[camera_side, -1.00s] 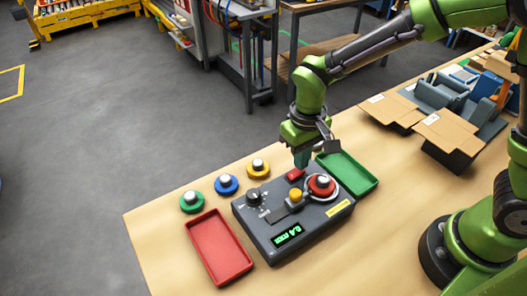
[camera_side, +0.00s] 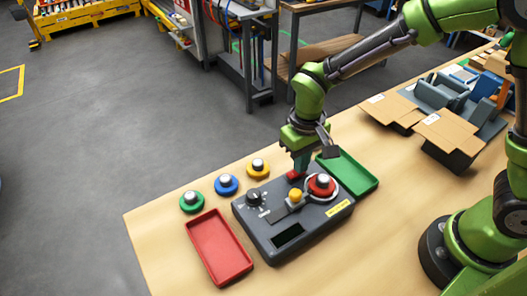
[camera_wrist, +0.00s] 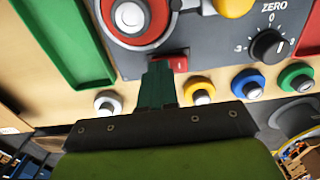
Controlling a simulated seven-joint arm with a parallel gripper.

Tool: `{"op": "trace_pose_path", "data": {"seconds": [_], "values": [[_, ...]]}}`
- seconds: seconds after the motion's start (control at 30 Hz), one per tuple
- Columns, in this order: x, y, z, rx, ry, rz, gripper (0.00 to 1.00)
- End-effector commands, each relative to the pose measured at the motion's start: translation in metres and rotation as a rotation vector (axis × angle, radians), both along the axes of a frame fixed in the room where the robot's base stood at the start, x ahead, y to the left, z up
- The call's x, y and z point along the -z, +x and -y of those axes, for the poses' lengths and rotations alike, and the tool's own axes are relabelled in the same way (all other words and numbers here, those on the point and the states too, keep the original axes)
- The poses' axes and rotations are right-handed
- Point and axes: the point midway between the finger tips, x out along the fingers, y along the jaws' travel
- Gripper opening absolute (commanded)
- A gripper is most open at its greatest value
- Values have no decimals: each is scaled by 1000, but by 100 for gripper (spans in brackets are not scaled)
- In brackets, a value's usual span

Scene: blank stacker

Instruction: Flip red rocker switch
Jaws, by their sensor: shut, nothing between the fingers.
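The red rocker switch (camera_side: 293,175) sits at the back edge of the dark grey control box (camera_side: 263,231). In the wrist view the red rocker (camera_wrist: 181,64) shows just beside my fingertips, partly hidden by them. My gripper (camera_side: 301,166) is shut and empty, pointing down at the rocker. In the wrist view its teal fingers (camera_wrist: 159,72) reach the rocker's edge and look to be touching it.
A green tray (camera_side: 348,174) lies right, a red tray (camera_side: 218,248) left. Yellow, blue and green knobbed discs (camera_side: 227,184) stand behind the box.

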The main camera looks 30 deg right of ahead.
Motion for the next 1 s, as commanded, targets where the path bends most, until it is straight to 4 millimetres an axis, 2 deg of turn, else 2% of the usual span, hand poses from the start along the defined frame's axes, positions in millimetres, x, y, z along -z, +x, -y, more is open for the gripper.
{"op": "trace_pose_path", "data": {"seconds": [0.7, 1.0], "values": [[-57, 1, -1, -1, 2, 3, 0], [-70, 0, 0, -1, 0, 1, 0]]}}
